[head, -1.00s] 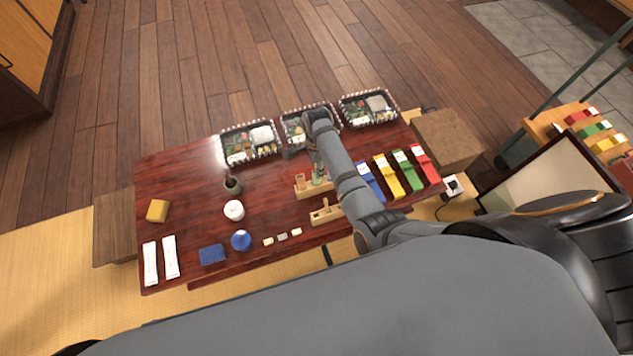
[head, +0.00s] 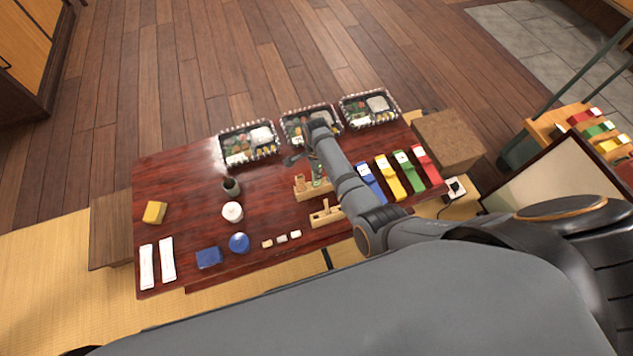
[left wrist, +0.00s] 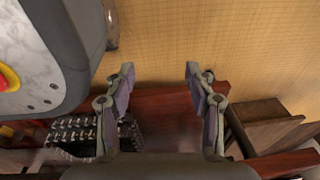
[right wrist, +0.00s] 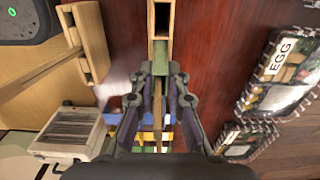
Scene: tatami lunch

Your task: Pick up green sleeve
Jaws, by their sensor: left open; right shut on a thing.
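The green sleeve (head: 408,171) lies flat on the dark red table, between the yellow sleeve (head: 388,178) and the red sleeve (head: 426,164). My right gripper (head: 303,157) is left of the sleeves, near the bento trays and mostly behind its own arm. In the right wrist view its fingers (right wrist: 160,90) are shut on a narrow green-and-tan piece (right wrist: 160,58), whose exact nature I cannot tell. Several coloured strips show beyond the fingers. My left gripper (left wrist: 160,78) is open and empty, with tatami and a table edge beyond it.
Bento trays (head: 249,161) line the far edge. A wooden rack (head: 306,194) and a wooden block (head: 326,217) stand near my right arm. A blue sleeve (head: 371,190) lies close to that arm.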

